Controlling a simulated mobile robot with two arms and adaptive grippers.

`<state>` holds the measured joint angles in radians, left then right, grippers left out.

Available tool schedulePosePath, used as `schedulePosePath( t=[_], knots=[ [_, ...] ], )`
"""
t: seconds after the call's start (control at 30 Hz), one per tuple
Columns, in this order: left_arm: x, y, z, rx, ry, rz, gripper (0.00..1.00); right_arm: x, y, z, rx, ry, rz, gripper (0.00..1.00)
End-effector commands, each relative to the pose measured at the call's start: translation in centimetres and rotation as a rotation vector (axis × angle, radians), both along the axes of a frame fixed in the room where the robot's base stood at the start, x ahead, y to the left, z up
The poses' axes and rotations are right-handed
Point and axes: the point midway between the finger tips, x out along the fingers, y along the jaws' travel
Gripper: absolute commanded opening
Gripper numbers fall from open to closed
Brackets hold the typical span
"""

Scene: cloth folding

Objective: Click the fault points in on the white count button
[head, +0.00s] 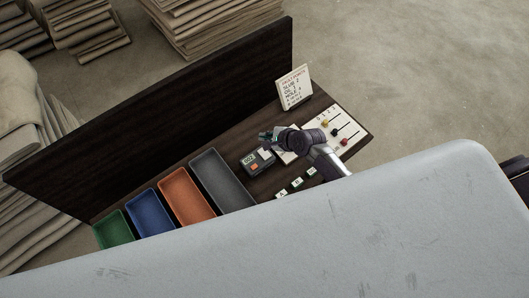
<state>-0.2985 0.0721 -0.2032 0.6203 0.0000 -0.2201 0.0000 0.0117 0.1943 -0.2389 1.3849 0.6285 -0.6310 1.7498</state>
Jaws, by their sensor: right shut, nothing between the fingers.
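A small dark counter (249,168) with a pale display reading and an orange-red patch stands on the dark bench. A white patch on its upper right, which looks like the white count button (264,154), is partly close under my gripper. A cream card (294,88) headed fault points stands tilted at the back of the bench. It lists slub 2, oil 2 and hole 4; the smaller lines are too small to read. My right gripper (267,138) is shut and empty, just above and behind the counter. Contact with the button cannot be told. My left gripper is not in view.
Grey (222,182), orange (187,196), blue (150,214) and green (113,230) trays stand left of the counter. A white panel with sliders (349,128) lies to the right. Small lettered tags (296,183) lie in front.

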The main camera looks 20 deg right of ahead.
Motion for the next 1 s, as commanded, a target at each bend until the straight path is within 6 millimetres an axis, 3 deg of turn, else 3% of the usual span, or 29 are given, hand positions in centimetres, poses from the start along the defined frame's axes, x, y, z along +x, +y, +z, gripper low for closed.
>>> schedulePosePath(
  t=[0.27, 0.6, 0.8, 1.0],
  knots=[
    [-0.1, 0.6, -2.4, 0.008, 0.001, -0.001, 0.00, 0.0, 0.0, -2.2, 0.000, 0.000, 0.000, 0.00],
    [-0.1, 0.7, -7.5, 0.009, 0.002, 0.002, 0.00, -0.1, 0.0, -6.8, -0.002, 0.000, 0.001, 0.00],
    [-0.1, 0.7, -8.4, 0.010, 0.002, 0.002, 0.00, 0.0, 0.0, -8.5, 0.000, -0.001, -0.001, 0.00],
    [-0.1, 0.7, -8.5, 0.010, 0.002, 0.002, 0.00, 0.0, 0.0, -8.7, 0.001, -0.001, 0.000, 0.00]
  ],
)
